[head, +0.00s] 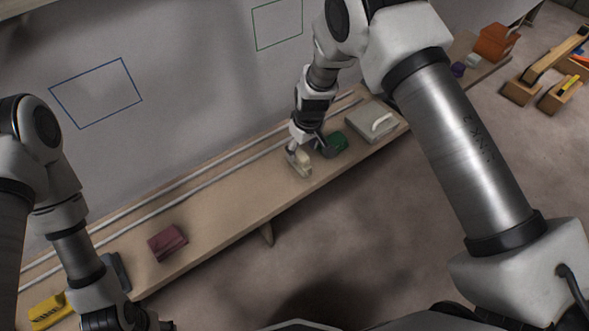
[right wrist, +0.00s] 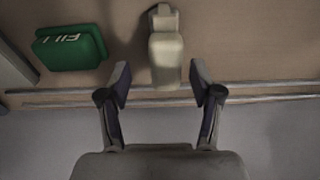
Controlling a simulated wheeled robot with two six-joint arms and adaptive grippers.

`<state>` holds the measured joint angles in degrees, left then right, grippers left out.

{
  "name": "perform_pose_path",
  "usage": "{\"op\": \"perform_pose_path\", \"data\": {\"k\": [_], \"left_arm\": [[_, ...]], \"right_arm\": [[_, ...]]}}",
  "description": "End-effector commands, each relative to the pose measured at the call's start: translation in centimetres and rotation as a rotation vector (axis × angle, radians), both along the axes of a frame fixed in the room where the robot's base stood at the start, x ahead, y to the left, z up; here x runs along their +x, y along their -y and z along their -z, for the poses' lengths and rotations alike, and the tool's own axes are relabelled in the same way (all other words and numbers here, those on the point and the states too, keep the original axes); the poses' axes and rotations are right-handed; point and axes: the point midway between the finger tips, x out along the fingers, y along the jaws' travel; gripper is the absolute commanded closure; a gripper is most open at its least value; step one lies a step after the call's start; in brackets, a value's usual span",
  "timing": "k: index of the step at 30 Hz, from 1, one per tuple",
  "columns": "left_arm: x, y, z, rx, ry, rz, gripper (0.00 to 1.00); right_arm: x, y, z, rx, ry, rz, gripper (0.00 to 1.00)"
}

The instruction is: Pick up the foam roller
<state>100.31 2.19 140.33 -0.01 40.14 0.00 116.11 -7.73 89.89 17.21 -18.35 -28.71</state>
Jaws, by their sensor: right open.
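A cream object with a narrower end, which looks like the foam roller (head: 299,163), lies on the wooden bench. In the right wrist view the foam roller (right wrist: 166,60) shows ahead of and between the fingertips. My right gripper (head: 308,145) is just above and behind it. The right wrist view shows my right gripper (right wrist: 160,78) open, with a gap on both sides of the roller and nothing held. My left gripper (head: 135,321) is at the lower left edge, partly cut off, and its jaws cannot be made out.
A green filler box (head: 336,141) is close beside the roller; it also shows in the wrist view (right wrist: 70,48). A grey tray (head: 363,127) with a pale handle stands further right. Pale rails (head: 190,185) run along the bench's back. A maroon block (head: 167,242) lies left; bare bench lies between.

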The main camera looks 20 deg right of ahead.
Motion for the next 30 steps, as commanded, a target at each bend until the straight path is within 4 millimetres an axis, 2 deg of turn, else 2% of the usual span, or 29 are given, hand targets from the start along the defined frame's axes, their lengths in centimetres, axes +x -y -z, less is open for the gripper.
{"op": "perform_pose_path", "data": {"k": [6,9,15,16,20,21,30], "left_arm": [[-0.1,0.0,-0.3,0.000,-0.002,-0.002,0.46],[-0.1,0.0,-0.2,0.000,-0.002,-0.002,0.46],[-0.1,0.0,-0.2,0.000,-0.002,-0.002,0.46],[-0.1,0.0,-0.2,0.000,-0.002,-0.002,0.46],[-0.1,0.0,-0.2,0.000,-0.002,-0.002,0.46],[-0.1,0.0,-0.2,0.000,-0.002,-0.002,0.46],[-0.1,0.0,-0.2,0.000,-0.002,-0.002,0.46]], "right_arm": [[0.8,-0.4,3.7,-0.001,-0.002,-0.001,0.35],[0.9,-0.5,4.8,-0.001,-0.001,-0.001,0.35],[1.0,-0.5,5.0,-0.001,0.000,-0.001,0.35],[1.0,-0.5,5.0,-0.001,0.000,-0.001,0.39],[1.0,-0.5,5.0,-0.001,0.000,-0.001,0.85],[1.0,-0.5,5.0,-0.001,0.000,-0.001,0.99],[0.9,-0.5,5.1,-0.001,-0.001,-0.001,1.00]]}}
